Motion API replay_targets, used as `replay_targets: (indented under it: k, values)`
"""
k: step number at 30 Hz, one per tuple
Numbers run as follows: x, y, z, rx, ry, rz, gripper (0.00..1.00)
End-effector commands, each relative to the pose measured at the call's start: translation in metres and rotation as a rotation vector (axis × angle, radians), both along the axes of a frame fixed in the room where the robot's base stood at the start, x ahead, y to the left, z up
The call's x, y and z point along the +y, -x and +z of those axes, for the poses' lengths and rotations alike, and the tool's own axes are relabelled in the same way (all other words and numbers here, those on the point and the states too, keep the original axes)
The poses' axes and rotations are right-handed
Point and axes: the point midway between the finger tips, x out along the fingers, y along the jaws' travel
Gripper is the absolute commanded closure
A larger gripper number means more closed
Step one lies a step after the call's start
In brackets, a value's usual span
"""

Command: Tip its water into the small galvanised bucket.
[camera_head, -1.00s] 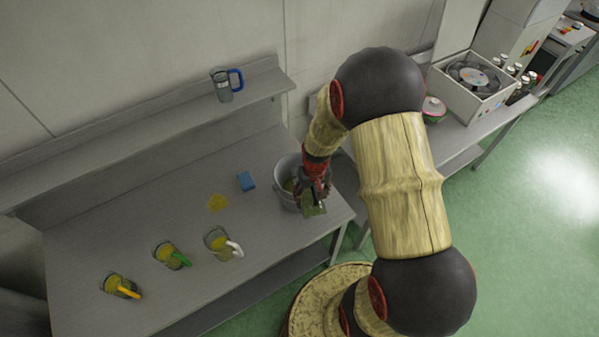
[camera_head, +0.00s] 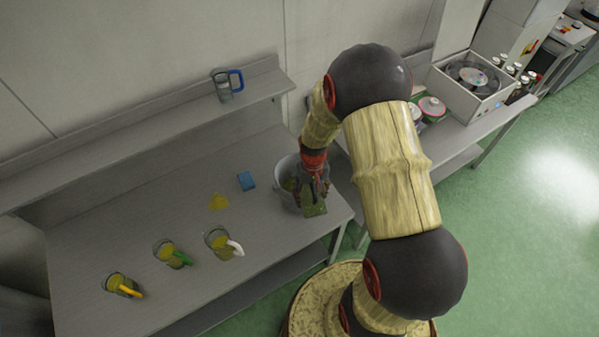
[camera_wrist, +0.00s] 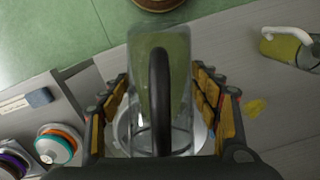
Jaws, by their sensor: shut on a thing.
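My gripper (camera_head: 312,186) is shut on a clear glass jug (camera_wrist: 178,75) with a black handle (camera_wrist: 160,95); its fingers (camera_wrist: 162,105) press on both sides of it. In the head view the jug (camera_head: 315,210) is tilted, its greenish end toward the front of the table. The small galvanised bucket (camera_head: 284,180) stands on the table's right end, just behind and under my gripper. Its pale rim shows below the jug in the wrist view (camera_wrist: 120,127). The water level in the jug cannot be told.
Jugs with yellow contents and white (camera_head: 222,243), green (camera_head: 170,254) and yellow (camera_head: 120,286) handles stand left on the table. A blue-handled jug (camera_head: 224,86) is on the shelf. Lidded pots (camera_head: 432,107) stand right.

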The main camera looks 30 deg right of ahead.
Motion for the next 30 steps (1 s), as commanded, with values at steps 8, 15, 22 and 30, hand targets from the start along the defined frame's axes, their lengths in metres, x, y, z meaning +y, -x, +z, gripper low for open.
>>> replay_targets:
  k: [8,15,22,30]
  values:
    - [-0.0008,-0.0030,0.0012,0.017,-0.004,0.000,0.88]
    - [-0.0013,-0.0049,0.0017,0.031,-0.008,0.000,0.88]
    - [-0.0017,-0.0064,0.0018,0.045,-0.011,0.000,0.88]
    - [-0.0022,-0.0081,0.0021,0.056,-0.014,0.001,0.88]
